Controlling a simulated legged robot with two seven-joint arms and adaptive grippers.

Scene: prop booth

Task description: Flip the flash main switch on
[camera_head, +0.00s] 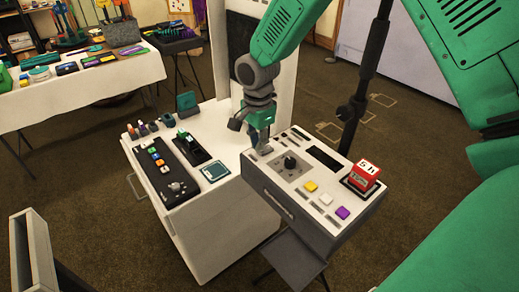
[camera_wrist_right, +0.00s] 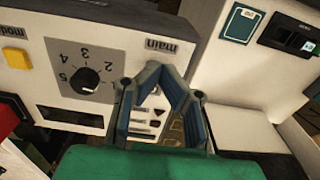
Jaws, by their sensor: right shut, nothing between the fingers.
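The flash unit is a pale control box (camera_head: 318,197) with a black dial (camera_head: 289,163), a dark display and coloured buttons. In the right wrist view its panel shows a numbered dial (camera_wrist_right: 87,80) and a "main" label (camera_wrist_right: 163,47). My right gripper (camera_head: 262,148) is at the box's far left corner, beside the dial. In the wrist view its fingers (camera_wrist_right: 160,82) are shut and empty, just below the "main" label. They cover the panel there, so I cannot make out the main switch, its position or any contact. My left gripper is not in view.
A white cabinet (camera_head: 215,225) at left carries a button strip (camera_head: 160,165) and small items. A dark stand pole (camera_head: 365,75) rises behind the box. A laden table (camera_head: 85,85) stands far left.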

